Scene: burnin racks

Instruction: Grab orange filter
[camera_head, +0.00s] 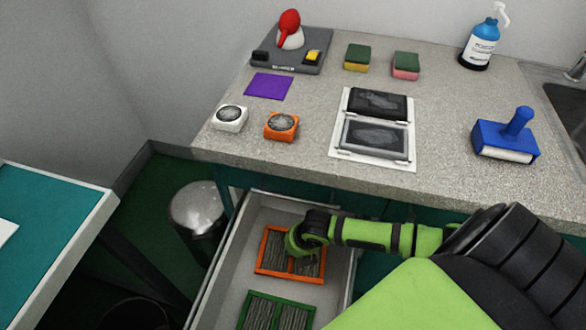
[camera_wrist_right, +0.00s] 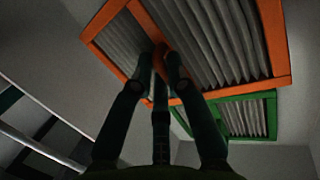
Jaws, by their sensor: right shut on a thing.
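An orange-framed filter (camera_head: 268,262) with grey pleats lies in the open drawer (camera_head: 253,215) below the counter. My right gripper (camera_head: 303,247) reaches down into the drawer and covers part of the filter's right half. In the right wrist view, the fingers of my right gripper (camera_wrist_right: 163,72) are closed on the middle bar of the orange filter (camera_wrist_right: 277,40). Its frame fills the top of that view. My left gripper is not in view.
A green-framed filter (camera_head: 262,312) lies nearer in the same drawer; it also shows in the right wrist view (camera_wrist_right: 245,98). A metal bin (camera_head: 197,208) stands left of the drawer. The counter (camera_head: 310,120) above holds an orange box (camera_head: 281,126), a white box (camera_head: 230,118) and a blue-handled tool (camera_head: 507,138).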

